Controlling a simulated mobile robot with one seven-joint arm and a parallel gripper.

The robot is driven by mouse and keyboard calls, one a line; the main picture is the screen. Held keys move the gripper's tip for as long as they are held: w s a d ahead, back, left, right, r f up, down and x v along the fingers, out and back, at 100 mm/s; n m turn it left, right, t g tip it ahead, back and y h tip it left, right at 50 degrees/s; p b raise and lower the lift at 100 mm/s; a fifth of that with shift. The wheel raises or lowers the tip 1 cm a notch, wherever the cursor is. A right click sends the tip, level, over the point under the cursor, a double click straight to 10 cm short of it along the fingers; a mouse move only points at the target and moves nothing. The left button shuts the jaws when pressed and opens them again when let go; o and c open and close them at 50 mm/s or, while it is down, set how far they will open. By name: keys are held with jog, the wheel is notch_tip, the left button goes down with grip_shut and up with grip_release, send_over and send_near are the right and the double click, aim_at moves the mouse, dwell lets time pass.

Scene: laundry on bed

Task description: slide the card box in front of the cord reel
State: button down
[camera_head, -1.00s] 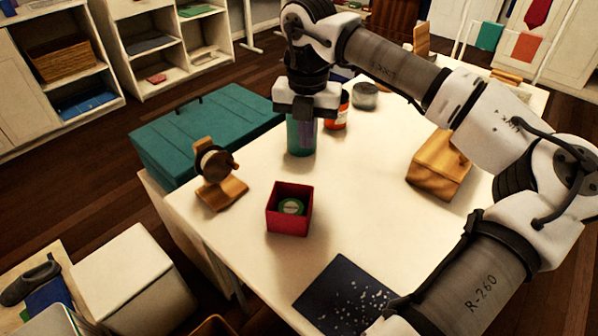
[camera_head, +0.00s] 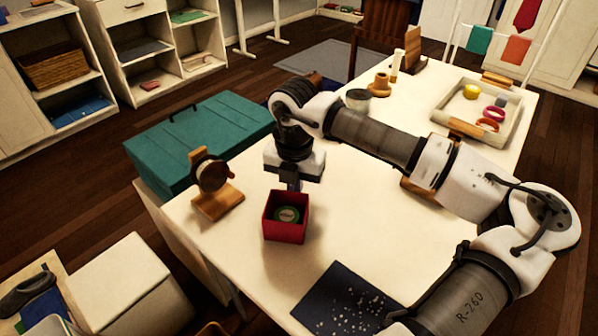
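An open red box (camera_head: 286,228), which I take to be the card box, stands on the white table with a round green-and-dark item (camera_head: 287,215) inside. The cord reel (camera_head: 212,175) is a dark reel on a wooden stand, to the left of the box and a little farther back. My gripper (camera_head: 291,184) points down just behind the box's back rim, close to it. I cannot tell whether it touches the box. Its fingers are small and partly merged with a dark shape below the hand, so their opening is unclear.
A teal chest (camera_head: 195,140) stands beyond the table's left edge. A dark speckled mat (camera_head: 345,302) lies at the front. A tray (camera_head: 488,112) with rings and a wooden piece (camera_head: 378,85) are at the back. My arm hides the table's middle right. Bare table lies left of the box.

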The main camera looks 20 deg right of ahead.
aim_at(286, 213)
jog(key=shift+s+a, duration=0.2)
jog(key=shift+s, duration=0.15)
jog(key=shift+f, duration=0.1)
jog(key=s+a+b, duration=0.1)
jog(key=s+b, duration=0.1)
jog(key=s+a+b, duration=0.1)
jog(key=s, duration=0.1)
jog(key=shift+a+f, duration=0.1)
jog(key=shift+a, duration=0.25)
jog(key=shift+s+a, duration=0.25)
jog(key=shift+s, duration=0.1)
jog(key=shift+r, duration=0.25)
